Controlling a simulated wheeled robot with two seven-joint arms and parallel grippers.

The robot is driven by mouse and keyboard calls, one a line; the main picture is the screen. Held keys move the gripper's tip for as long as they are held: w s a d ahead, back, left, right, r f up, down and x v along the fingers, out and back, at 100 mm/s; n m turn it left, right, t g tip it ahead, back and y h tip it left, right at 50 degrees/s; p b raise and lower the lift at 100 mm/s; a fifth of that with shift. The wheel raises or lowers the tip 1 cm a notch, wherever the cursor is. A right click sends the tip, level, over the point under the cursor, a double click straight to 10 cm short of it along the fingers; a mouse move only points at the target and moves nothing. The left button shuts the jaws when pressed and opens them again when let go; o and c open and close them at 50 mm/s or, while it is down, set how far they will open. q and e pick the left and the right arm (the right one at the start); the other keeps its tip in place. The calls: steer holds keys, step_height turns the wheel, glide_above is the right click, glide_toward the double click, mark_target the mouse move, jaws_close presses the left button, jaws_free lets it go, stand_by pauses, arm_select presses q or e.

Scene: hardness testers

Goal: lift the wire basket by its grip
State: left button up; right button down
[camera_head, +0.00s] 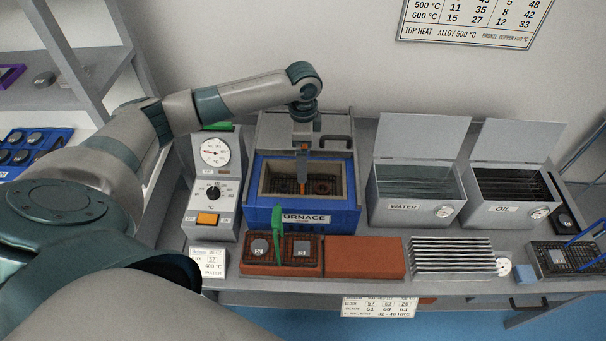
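A wire basket (271,187) sits inside the open blue furnace (262,215), with dark round pieces in it. An upright orange grip (302,184) rises from its middle. My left gripper (302,152) points straight down over the furnace opening, at the upper part of this grip. Its fingers overlap the grip, and I cannot tell whether they are closed on it. A third basket (560,262) with a blue grip (584,233) is at the right. My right gripper is not in view.
A dial control box (227,185) stands left of the furnace. The water tank (398,212) and oil tank (505,214) stand open at the right. A bare red brick (364,257) and a metal rack (452,258) lie in front. A shelf (70,93) is at the left.

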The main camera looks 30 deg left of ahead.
arm_select(q)
step_height(320, 180, down, 4)
steer(key=shift+w+a+f+p, duration=0.1)
steer(key=shift+w+f+p, duration=0.1)
steer(key=shift+p, duration=0.6)
steer(key=c, duration=1.9)
steer(key=shift+r, duration=0.1)
